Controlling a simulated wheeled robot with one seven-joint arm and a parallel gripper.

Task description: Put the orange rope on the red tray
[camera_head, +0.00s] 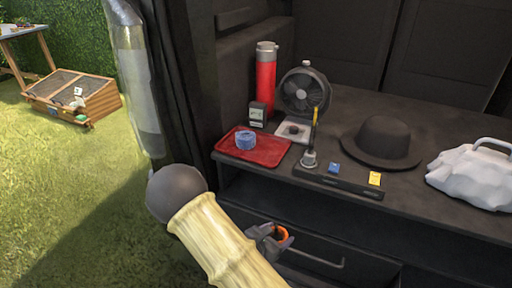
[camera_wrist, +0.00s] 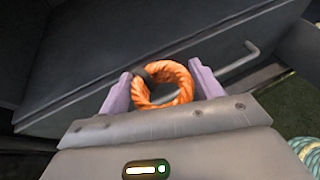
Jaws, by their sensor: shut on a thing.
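The orange rope (camera_wrist: 184,80) is a coiled ring held between the two purple fingers of my gripper (camera_wrist: 160,90) in the wrist view. In the head view my gripper (camera_head: 269,240) is low in front of the drawer, below and to the right of the tray, with a bit of the orange rope (camera_head: 281,235) showing at its jaws. The red tray (camera_head: 272,152) lies flat at the left end of the dark shelf top. A blue coil of rope (camera_head: 245,140) sits on it. My arm hides part of the drawer front.
A red flask (camera_head: 265,75), a fan (camera_head: 304,92) and a small dark box (camera_head: 257,114) stand behind the tray. A black hat (camera_head: 382,140) and a white bag (camera_head: 474,175) are to the right. A drawer handle (camera_head: 318,260) juts out beside my gripper. The tray's right part is bare.

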